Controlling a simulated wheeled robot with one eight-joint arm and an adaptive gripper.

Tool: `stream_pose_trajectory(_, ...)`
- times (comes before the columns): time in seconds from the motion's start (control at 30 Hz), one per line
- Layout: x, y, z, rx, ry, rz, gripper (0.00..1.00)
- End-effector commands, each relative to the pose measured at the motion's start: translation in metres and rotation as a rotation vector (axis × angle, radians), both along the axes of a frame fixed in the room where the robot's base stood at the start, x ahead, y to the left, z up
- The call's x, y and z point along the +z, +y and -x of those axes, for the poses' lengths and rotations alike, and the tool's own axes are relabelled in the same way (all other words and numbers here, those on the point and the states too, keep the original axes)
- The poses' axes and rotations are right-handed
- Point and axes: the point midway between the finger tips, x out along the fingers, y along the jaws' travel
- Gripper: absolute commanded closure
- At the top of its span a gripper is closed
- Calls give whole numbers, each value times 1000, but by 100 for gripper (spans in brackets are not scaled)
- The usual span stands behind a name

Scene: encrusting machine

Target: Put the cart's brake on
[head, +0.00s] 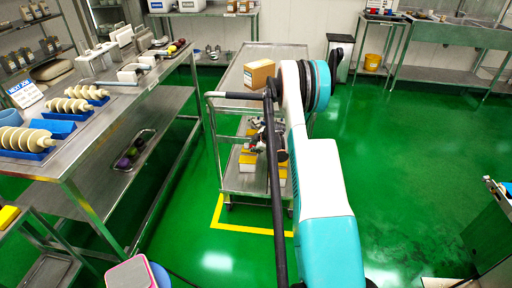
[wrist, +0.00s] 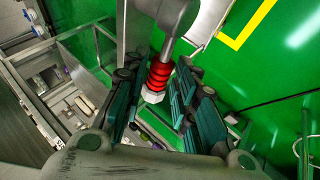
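My gripper (head: 262,136) is at the cart's near end, partly hidden by my arm. In the wrist view my gripper (wrist: 155,102) is open, its two teal fingers apart. A red ribbed piece with a white tip (wrist: 159,76), on a grey rod, shows between the fingers. I cannot tell whether it is the brake, or whether the fingers touch it. The cart's wheels are mostly hidden.
A cardboard box (head: 259,73) is on the cart's top, and yellow-and-white bins (head: 249,163) are on its lower shelf. A steel worktable (head: 92,110) with trays stands at the left. A yellow floor line (head: 245,229) runs around the cart's near end. Green floor (head: 410,150) is clear at the right.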

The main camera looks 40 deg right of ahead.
Motion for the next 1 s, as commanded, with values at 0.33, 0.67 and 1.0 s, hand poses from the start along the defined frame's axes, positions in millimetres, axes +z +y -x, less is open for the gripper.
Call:
stream_pose_trajectory(0.33, 0, 0, 0, 0, 0, 0, 100)
stream_pose_trajectory(0.67, -4, 3, -2, 3, 59, 51, 100)
stream_pose_trajectory(1.0, -21, 4, -4, 3, 263, 227, 100)
